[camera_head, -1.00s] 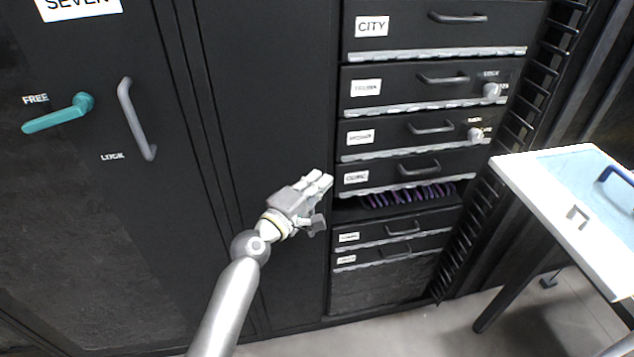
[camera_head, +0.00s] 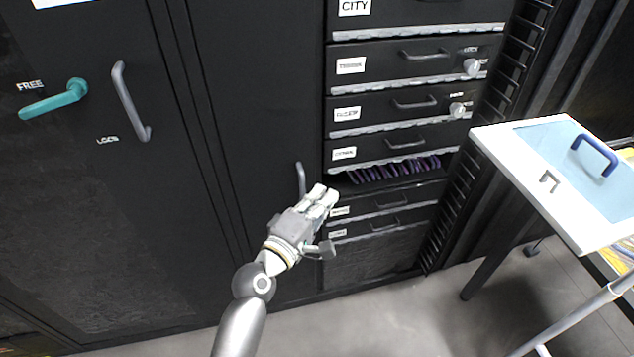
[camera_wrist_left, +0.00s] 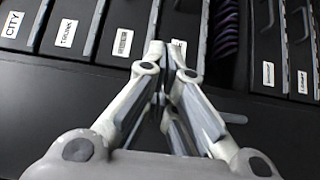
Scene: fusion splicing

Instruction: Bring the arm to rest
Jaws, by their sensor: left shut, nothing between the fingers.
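My left gripper (camera_head: 322,194) is in the lower middle of the head view, in front of the black cabinet front and beside the left edge of the drawer stack (camera_head: 388,142). Its fingers are together with nothing between them. In the left wrist view the closed fingers (camera_wrist_left: 168,58) point toward the labelled drawers, with the sideways drawer fronts behind them. A grey door handle (camera_head: 300,179) stands just behind the fingertips in the head view. My right gripper is in neither view.
A white table (camera_head: 487,137) with a light blue top panel and a blue handle (camera_head: 595,155) stands at the right. A teal lever (camera_head: 54,99) marked FREE and LOCK is on the left door. Purple items (camera_head: 395,170) show in an open slot. Grey floor (camera_head: 400,310) is clear in front.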

